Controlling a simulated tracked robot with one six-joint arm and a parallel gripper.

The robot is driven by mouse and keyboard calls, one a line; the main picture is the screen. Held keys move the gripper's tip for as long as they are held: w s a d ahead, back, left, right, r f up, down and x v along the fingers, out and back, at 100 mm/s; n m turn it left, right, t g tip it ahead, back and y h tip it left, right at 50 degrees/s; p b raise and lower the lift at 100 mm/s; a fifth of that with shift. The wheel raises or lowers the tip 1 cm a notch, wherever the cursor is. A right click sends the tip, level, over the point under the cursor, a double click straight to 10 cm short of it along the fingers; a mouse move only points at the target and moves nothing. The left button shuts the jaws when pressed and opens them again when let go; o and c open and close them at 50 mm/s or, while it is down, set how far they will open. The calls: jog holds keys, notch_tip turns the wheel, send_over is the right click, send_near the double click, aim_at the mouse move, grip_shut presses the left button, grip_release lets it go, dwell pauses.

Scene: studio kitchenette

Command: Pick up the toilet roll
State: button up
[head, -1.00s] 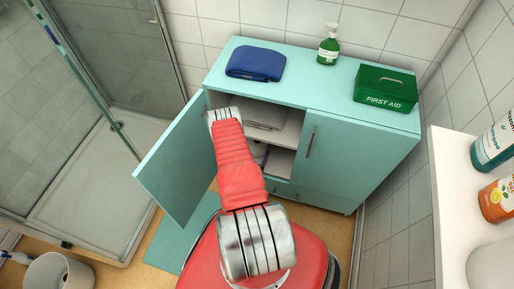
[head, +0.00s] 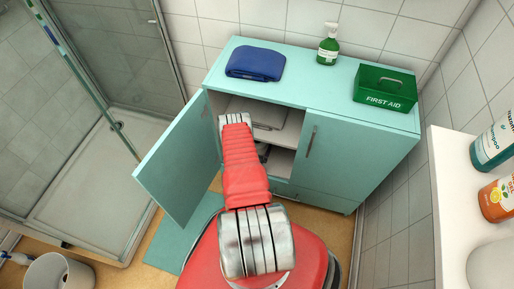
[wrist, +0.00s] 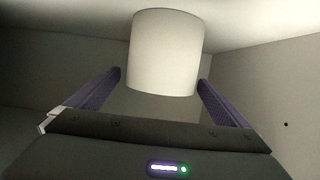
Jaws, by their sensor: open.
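The toilet roll (wrist: 166,52) is a plain white cylinder in the wrist view, inside the dim cabinet. My gripper (wrist: 160,88) is open, with one dark finger on each side of the roll's lower part in the picture. Gaps show between the roll and both fingers, and I cannot tell how far the roll reaches between them. In the head view my red arm goes into the teal cabinet (head: 345,160) through its open left door (head: 173,160). The roll is not seen there, and my gripper is mostly hidden inside the cabinet.
A folded blue towel (head: 255,63), a green soap bottle (head: 328,47) and a green first aid box (head: 386,87) stand on the cabinet top. Pale cabinet walls (wrist: 262,85) close in around my gripper. The shower (head: 95,165) is at left, a white bin (head: 58,275) at lower left.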

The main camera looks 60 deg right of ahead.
jog(key=shift+x, duration=1.2)
jog(key=c, duration=1)
jog(key=shift+c, duration=0.2)
jog(key=shift+r, duration=0.1)
jog(key=shift+a+r, duration=0.2)
jog(key=shift+r, duration=0.2)
notch_tip(320, 180, up, 6)
jog(key=s+a, duration=0.2)
jog(key=a, duration=1.7)
jog(key=shift+s+a, duration=0.15)
jog(key=shift+a, duration=0.1)
